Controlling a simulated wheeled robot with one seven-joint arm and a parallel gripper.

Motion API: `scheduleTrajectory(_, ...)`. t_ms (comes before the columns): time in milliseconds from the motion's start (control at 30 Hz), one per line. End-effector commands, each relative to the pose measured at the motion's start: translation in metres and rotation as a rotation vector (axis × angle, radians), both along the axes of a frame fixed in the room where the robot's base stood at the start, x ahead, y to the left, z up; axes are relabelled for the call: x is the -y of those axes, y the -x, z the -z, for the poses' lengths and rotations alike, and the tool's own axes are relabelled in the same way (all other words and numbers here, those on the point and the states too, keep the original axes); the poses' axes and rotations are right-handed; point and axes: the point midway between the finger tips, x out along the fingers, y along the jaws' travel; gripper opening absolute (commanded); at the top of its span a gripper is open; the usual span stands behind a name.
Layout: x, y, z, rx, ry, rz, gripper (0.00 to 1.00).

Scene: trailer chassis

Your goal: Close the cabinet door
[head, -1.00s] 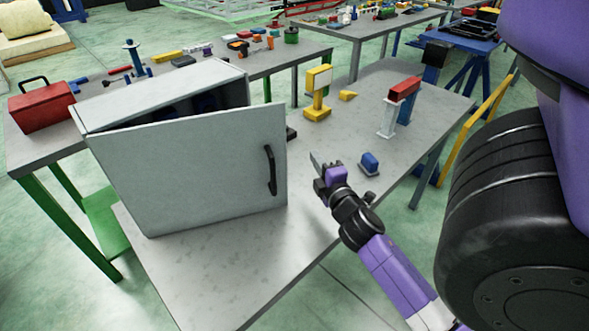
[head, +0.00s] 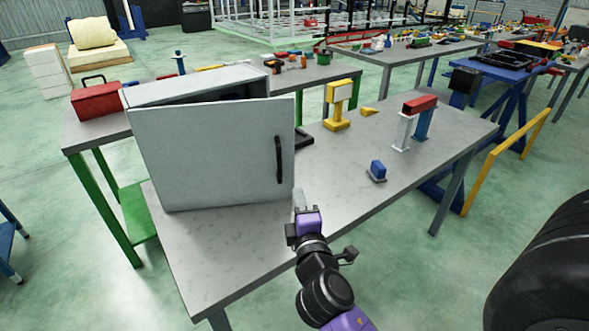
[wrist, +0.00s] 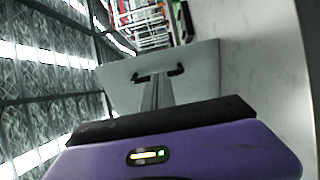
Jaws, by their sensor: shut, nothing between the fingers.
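The grey cabinet (head: 195,88) stands on the left part of the near table. Its door (head: 210,155) is partly open, with a dark gap showing along the top between door and body. A black vertical handle (head: 279,159) sits near the door's right edge. My gripper (head: 299,197) is shut and empty, just below and right of the handle, in front of the door; whether it touches the door cannot be told. In the wrist view the door (wrist: 195,68) and its handle (wrist: 158,73) lie beyond my shut fingers (wrist: 156,95).
The near table (head: 230,240) has free room in front of the cabinet. A blue block (head: 377,170), a yellow stand (head: 338,105) and a red-topped stand (head: 419,105) are to the right. A red toolbox (head: 98,100) is behind left. A black tyre (head: 545,275) is at lower right.

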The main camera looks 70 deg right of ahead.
Motion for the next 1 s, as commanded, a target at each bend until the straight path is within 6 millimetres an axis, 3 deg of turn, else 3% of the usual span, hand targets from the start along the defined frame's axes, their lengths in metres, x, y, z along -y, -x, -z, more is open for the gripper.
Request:
scheduleTrajectory(600, 0.094, -0.059, -0.003, 0.001, 0.000, 0.001, 0.00)
scheduleTrajectory(1000, 0.110, -0.070, 0.000, 0.001, -0.001, -0.001, 0.00)
